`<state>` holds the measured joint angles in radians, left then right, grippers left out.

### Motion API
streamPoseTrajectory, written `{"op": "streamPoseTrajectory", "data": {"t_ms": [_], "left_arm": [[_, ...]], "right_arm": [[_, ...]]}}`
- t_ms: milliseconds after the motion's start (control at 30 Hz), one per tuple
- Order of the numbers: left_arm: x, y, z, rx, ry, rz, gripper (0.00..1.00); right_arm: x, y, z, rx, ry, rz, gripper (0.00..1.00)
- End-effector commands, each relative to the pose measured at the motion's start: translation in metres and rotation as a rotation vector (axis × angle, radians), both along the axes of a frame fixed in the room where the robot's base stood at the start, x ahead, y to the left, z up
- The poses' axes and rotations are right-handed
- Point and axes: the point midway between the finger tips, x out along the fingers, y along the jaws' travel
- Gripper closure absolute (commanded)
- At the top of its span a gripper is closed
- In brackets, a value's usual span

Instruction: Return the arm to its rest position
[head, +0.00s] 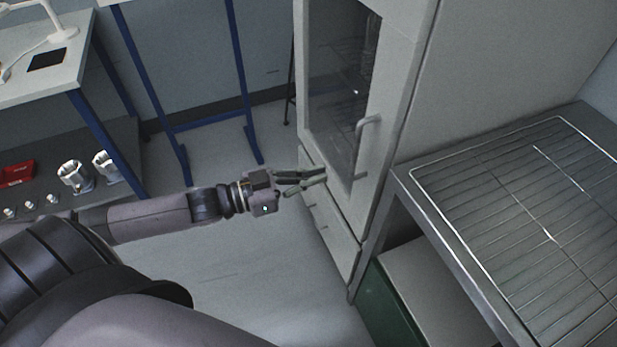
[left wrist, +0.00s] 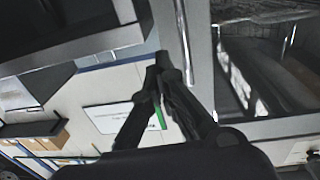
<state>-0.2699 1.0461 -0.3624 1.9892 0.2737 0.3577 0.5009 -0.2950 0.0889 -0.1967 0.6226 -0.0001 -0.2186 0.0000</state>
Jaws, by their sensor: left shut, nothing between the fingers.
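My left gripper (head: 312,180) reaches out from the left in the head view, in front of the lower part of a tall white cabinet. It is shut and empty. In the left wrist view its fingers (left wrist: 158,68) come together at the tips with nothing between them. The cabinet's glass door (head: 338,85) has a vertical handle (head: 367,140), which is a little right of and above my fingertips. The door looks shut. I cannot tell whether the fingertips touch the cabinet. My right gripper is out of view.
A metal table with a wire rack (head: 520,220) stands at the right, with a green bin (head: 390,300) beneath. At the left, a bench (head: 55,80) has a lower shelf with metal housings (head: 74,175) and a red box (head: 17,173). A blue frame (head: 180,100) stands behind. Open floor (head: 250,270) lies below my arm.

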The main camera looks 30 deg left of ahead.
Motion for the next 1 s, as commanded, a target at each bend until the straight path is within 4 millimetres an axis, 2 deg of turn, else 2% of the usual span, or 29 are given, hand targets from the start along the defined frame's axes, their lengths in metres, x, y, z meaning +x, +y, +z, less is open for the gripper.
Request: {"op": "streamPoseTrajectory", "data": {"t_ms": [133, 367, 467, 533, 567, 667, 700, 767, 800, 867, 900, 1000], "left_arm": [[-0.007, 0.005, 0.0, 0.001, 0.001, -0.001, 1.0], [-0.009, 0.007, 0.0, 0.001, -0.001, 0.0, 1.0], [-0.003, 0.015, -0.011, 0.014, 0.01, 0.03, 1.0], [0.005, 0.029, -0.031, 0.04, 0.027, 0.083, 1.0], [0.009, 0.037, -0.044, 0.057, 0.042, 0.114, 1.0], [0.019, 0.072, -0.101, 0.127, 0.109, 0.239, 1.0], [0.019, 0.087, -0.128, 0.161, 0.145, 0.292, 1.0], [0.016, 0.107, -0.17, 0.21, 0.207, 0.365, 1.0], [0.011, 0.118, -0.198, 0.242, 0.252, 0.409, 1.0], [-0.002, 0.133, -0.24, 0.29, 0.327, 0.467, 1.0], [-0.014, 0.14, -0.268, 0.32, 0.38, 0.5, 1.0], [-0.05, 0.15, -0.335, 0.395, 0.519, 0.563, 1.0]], "right_arm": [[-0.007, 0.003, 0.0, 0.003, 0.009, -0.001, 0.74], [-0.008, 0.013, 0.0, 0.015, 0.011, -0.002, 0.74], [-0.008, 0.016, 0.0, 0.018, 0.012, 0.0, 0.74], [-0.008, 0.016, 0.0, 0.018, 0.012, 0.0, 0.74], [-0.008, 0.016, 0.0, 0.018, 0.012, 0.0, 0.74], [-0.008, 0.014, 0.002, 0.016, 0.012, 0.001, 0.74], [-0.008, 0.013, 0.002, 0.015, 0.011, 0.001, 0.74], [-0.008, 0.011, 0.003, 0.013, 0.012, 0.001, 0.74], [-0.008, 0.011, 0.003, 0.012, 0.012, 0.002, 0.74], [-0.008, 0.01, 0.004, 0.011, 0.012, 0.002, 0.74], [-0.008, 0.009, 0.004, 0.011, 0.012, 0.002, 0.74], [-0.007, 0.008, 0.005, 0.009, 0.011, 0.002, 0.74]]}}
